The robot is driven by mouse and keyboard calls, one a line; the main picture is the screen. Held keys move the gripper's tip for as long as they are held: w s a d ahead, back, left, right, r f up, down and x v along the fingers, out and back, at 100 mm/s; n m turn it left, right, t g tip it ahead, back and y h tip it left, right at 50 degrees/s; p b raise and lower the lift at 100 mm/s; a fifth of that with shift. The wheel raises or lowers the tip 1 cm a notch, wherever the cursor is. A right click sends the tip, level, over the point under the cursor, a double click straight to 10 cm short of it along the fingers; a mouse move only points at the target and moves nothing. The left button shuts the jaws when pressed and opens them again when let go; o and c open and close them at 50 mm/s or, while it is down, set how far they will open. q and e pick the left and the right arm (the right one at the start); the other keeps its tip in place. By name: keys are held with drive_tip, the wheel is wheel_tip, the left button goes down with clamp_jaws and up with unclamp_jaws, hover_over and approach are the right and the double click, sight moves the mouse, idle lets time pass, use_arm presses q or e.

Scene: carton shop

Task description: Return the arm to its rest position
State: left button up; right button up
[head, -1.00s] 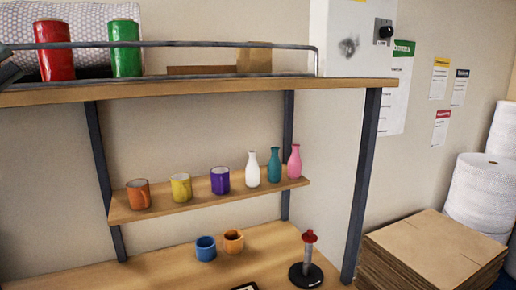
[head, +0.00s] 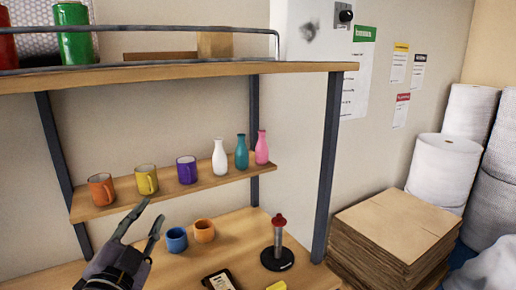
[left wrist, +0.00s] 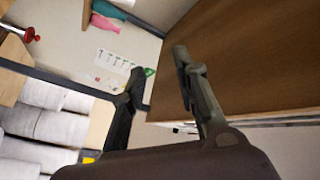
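My left gripper (head: 143,222) comes in at the lower left of the head view, in front of the workbench. Its two fingers are spread apart with nothing between them. In the left wrist view the same gripper (left wrist: 157,72) shows its fingers apart and empty, close to the brown underside of a board (left wrist: 240,60). My right gripper is in neither view.
A blue mug (head: 176,240) and an orange mug (head: 204,231) stand on the bench (head: 240,245) near a red-topped stand (head: 278,250). Mugs and bottles line the middle shelf (head: 130,200). The upper shelf (head: 200,72) overhangs. Cardboard sheets (head: 395,230) are stacked at right.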

use_arm(q)
drive_tip(key=s+a+f+n+g+y, duration=0.1)
drive_tip(key=s+f+n+g, duration=0.3)
drive_tip(key=f, duration=0.8)
drive_tip(key=s+f+n+g+y, duration=0.15)
drive_tip(key=s+f+g, duration=0.4)
drive_tip(key=f, duration=0.65)
drive_tip(key=s+d+f+n+g+h, duration=0.25)
drive_tip(key=s+f+g, duration=0.45)
drive_tip(key=s+f, duration=0.9)
wheel_tip(320, 180, down, 27)
drive_tip(key=s+b, duration=0.2)
drive_tip(key=b, duration=0.4)
drive_tip(key=s+a+f+g+b, duration=0.1)
drive_tip(key=s+a+f+b, duration=0.1)
drive_tip(key=s+f, duration=0.6)
drive_tip(key=s+a+f+g+y+b, duration=0.1)
drive_tip(key=s+f+b, duration=0.2)
drive_tip(key=s+f, duration=0.6)
wheel_tip(320, 180, down, 7)
drive_tip(key=shift+s+a+f+b, duration=0.2)
drive_tip(key=shift+a+b, duration=0.15)
drive_tip(key=shift+b, duration=0.05)
